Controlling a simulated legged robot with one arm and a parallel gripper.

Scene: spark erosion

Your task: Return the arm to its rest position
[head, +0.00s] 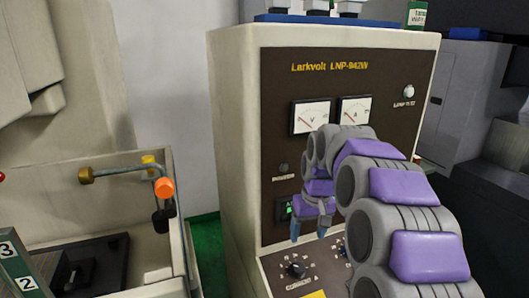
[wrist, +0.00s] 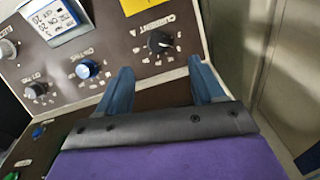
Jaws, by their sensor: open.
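My arm (head: 400,205), grey with purple covers, reaches from the lower right in the head view toward the Larkvolt control cabinet (head: 240,120). My gripper (head: 308,236) hangs in front of the cabinet's dark panel, above the sloped knob section. In the wrist view my gripper (wrist: 161,70) has its two blue fingers apart, with nothing between them. Beyond the fingertips is the black current knob (wrist: 160,42); the fingers look apart from it, though the exact gap is hard to judge. The same current knob shows in the head view (head: 296,269).
Green floor (head: 208,250) shows between tank and cabinet.

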